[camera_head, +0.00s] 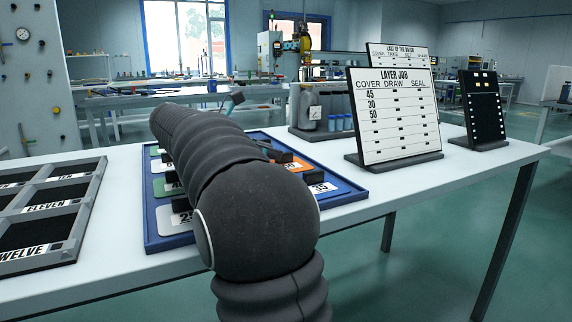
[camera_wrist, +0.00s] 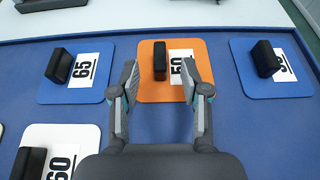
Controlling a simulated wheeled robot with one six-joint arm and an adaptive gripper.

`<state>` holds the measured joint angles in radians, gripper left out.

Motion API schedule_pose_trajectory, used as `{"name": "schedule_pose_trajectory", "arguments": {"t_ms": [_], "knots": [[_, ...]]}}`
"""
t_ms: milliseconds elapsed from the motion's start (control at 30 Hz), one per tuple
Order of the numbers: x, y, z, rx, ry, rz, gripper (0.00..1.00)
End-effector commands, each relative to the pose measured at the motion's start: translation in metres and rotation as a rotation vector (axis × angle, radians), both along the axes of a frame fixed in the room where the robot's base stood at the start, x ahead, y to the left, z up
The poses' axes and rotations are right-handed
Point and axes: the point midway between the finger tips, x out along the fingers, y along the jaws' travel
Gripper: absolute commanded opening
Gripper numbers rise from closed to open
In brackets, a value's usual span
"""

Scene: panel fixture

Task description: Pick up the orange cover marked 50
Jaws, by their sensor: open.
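The orange cover marked 50 (camera_wrist: 150,92) lies on the blue tray (camera_wrist: 255,130), with a black upright handle (camera_wrist: 159,61) at its middle. Its white label (camera_wrist: 180,60) is partly hidden by my right finger. My gripper (camera_wrist: 160,66) is open, with one finger on either side of the handle; both look apart from it. I cannot tell the fingertips' height above the cover.
A blue cover marked 65 (camera_wrist: 85,88) lies left, another blue cover (camera_wrist: 290,80) right, and a white one marked 60 (camera_wrist: 85,135) lower left. A grey compartment tray (camera_head: 88,205) stands left on the table. The layer job board (camera_head: 398,120) stands right.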

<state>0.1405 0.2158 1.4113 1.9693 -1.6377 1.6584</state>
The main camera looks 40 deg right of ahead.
Motion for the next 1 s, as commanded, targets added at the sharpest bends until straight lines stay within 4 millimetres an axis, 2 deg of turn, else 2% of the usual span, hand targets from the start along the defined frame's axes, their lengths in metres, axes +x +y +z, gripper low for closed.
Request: {"name": "schedule_pose_trajectory", "arguments": {"t_ms": [100,200,467,600,633,667,1000], "knots": [[-0.004,-0.014,-0.006,0.000,-0.001,-0.001,0.46],[-0.005,-0.019,-0.009,0.000,-0.001,0.001,0.46],[-0.005,-0.021,-0.009,0.000,-0.002,0.001,0.46],[-0.005,-0.021,-0.009,0.000,-0.002,0.001,0.11],[-0.005,-0.021,-0.009,0.000,-0.002,0.001,0.03],[-0.005,-0.021,-0.009,0.000,-0.002,0.001,0.00],[-0.005,-0.021,-0.008,0.000,-0.002,0.001,0.00]]}}
